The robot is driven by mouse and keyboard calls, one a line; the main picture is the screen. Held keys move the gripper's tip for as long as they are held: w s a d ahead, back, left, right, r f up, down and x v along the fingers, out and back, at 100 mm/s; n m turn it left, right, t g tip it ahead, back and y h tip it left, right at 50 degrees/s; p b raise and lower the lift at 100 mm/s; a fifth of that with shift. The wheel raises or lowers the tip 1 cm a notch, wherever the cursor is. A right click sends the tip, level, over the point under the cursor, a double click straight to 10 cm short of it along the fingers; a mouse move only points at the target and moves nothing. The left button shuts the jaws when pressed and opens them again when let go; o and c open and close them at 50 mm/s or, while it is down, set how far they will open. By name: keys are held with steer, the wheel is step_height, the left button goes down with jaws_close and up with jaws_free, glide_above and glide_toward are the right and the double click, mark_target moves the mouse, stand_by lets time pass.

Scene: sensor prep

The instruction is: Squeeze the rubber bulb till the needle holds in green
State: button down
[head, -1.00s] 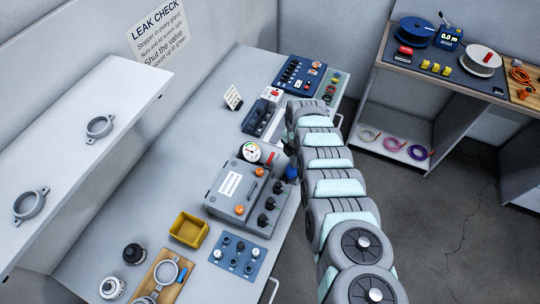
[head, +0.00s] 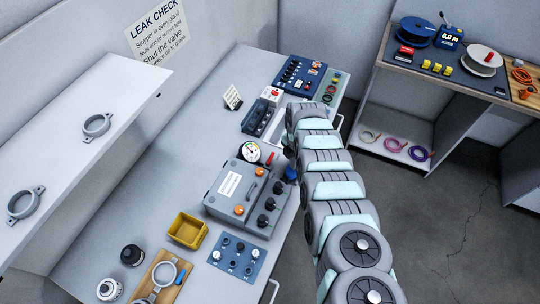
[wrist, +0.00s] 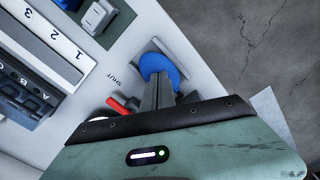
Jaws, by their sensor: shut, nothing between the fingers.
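The blue rubber bulb (wrist: 160,68) sits on a grey mount at the bench's edge in the wrist view. Part of it shows beside my arm in the head view (head: 291,173). My gripper (wrist: 158,88) is shut and empty, its fingers overlapping the bulb's near side in the picture. I cannot tell whether they touch it. A red valve handle (head: 270,158) is right of the gauge. It also shows near the "SHUT" marking in the wrist view (wrist: 118,105).
The grey box (head: 220,204) with orange and black fittings is close by. A yellow bin (head: 187,231) and a blue plate of fittings (head: 254,262) lie nearer. A grey slotted rack (head: 248,121) stands beyond the gauge. Open floor (head: 460,230) lies right of the bench.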

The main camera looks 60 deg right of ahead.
stand_by(0.4)
step_height(320, 180, up, 7)
steer(key=p, duration=0.6)
steer(key=shift+p, duration=0.4)
stand_by(0.7)
